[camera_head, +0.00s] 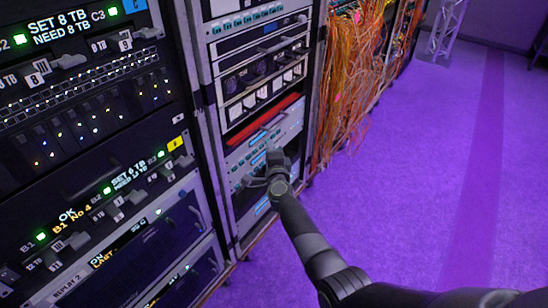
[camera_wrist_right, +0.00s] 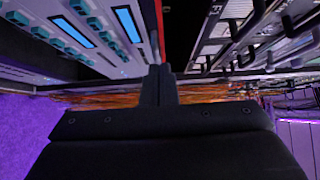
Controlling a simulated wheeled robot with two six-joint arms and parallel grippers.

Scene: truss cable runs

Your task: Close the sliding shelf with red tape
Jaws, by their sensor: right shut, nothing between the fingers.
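The sliding shelf with red tape (camera_head: 262,127) is in the middle rack. Its red strip runs across the rack above a light panel with teal buttons, and the shelf looks partly out of the rack. In the right wrist view a thin red edge (camera_wrist_right: 160,22) shows at the top, just ahead of the fingers. My right gripper (camera_head: 252,182) is in front of the rack, below the red strip. In the wrist view its fingers (camera_wrist_right: 158,84) are together with nothing between them. I cannot tell whether they touch the shelf. My left gripper is out of view.
A rack with lit displays (camera_head: 72,28) stands close on the left. Orange cables (camera_head: 345,85) hang in a dense bundle right of the shelf's rack. A metal truss (camera_head: 445,30) stands at the back. The purple floor (camera_head: 420,170) on the right is clear.

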